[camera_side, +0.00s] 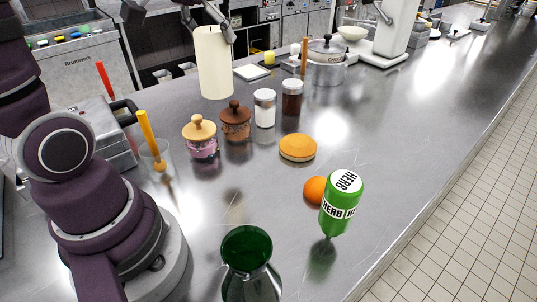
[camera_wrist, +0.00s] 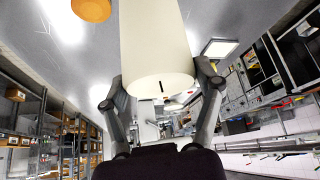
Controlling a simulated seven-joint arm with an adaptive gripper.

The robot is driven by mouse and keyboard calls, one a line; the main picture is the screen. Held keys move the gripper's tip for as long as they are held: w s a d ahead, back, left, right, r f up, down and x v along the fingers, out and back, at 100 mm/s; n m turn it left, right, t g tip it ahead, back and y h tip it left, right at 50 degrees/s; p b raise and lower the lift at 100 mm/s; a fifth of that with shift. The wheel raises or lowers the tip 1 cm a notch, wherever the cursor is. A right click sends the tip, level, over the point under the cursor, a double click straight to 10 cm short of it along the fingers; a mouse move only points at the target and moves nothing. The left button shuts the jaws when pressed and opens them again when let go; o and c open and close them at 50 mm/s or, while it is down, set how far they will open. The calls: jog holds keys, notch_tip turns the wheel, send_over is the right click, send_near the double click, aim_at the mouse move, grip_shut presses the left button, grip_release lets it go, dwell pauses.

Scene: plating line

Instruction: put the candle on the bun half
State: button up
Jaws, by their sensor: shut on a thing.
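The candle (camera_side: 214,65) is a thick cream cylinder. My gripper (camera_side: 208,27) is shut on its upper end and holds it nearly upright in the air. In the wrist view the candle (camera_wrist: 157,45) sits between the two fingers, with a dark wick on the end facing the camera. The bun half (camera_side: 297,150) is a flat orange-brown round lying on the steel counter, to the right of and below the candle in the side view. Its top is bare. The bun half (camera_wrist: 92,8) is partly cut off at the top of the wrist view.
Two lidded jars (camera_side: 236,123) and two shakers (camera_side: 265,108) stand behind the bun half. An orange (camera_side: 315,190), a green herb bottle (camera_side: 341,205) and a green glass vessel (camera_side: 248,262) stand nearer the camera. A pot (camera_side: 327,68) is farther back. The counter's right side is clear.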

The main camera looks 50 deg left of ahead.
jog(key=s+d+m+h, duration=0.1)
jog(key=d+m, duration=0.1)
jog(key=d, duration=0.1)
jog(key=s+d+m+h, duration=0.1)
jog(key=d+m, duration=0.1)
jog(key=d, duration=0.2)
jog(key=d+f+m+h, duration=0.1)
jog(key=d+m, duration=0.1)
jog(key=d, duration=0.2)
jog(key=shift+s+d+m+t+h, duration=0.25)
jog(key=shift+s+m+t+h, duration=0.05)
jog(key=shift+s+m, duration=0.1)
notch_tip(320, 180, down, 6)
jog(key=w+f, duration=0.2)
jog(key=w, duration=0.6)
jog(key=w+a+f, duration=0.1)
jog(key=w+f, duration=0.2)
jog(key=w, duration=0.5)
jog(key=shift+a+f, duration=0.3)
jog(key=shift+f, duration=0.1)
jog(key=o, duration=1.2)
